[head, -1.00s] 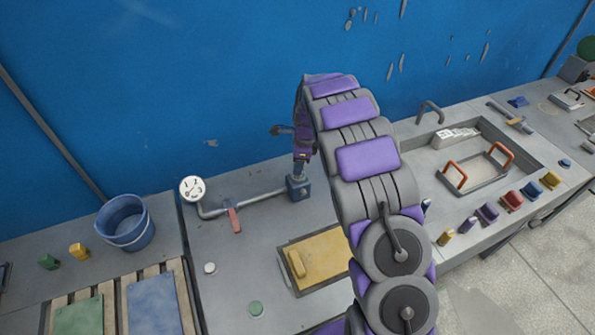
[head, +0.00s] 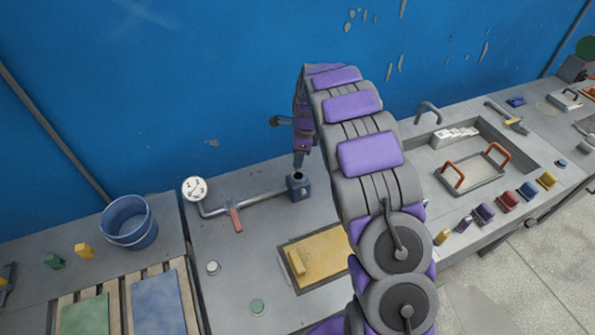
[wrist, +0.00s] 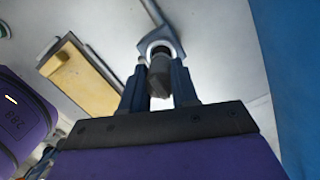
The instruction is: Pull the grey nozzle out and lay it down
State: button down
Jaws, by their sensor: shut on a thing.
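The grey nozzle (wrist: 160,76) is between the two fingers of my gripper (wrist: 158,68), which is shut on it. In the head view my gripper (head: 299,159) points down just above the blue-grey socket block (head: 299,188). A dark round opening shows on top of the block. The nozzle appears to be above that opening, though its lower end is small and hard to make out. The socket's pale ring (wrist: 158,46) shows beyond the nozzle in the wrist view.
A pipe (head: 255,200) with a red lever (head: 235,219) links the block to a dial gauge (head: 194,189). A yellow panel in a recessed mould (head: 318,257) lies in front. A blue bucket (head: 129,222) stands left.

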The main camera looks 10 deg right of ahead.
dwell(0.5)
jog(key=shift+r+p, duration=1.3)
jog(key=shift+r, duration=0.7)
jog(key=shift+f, duration=0.15)
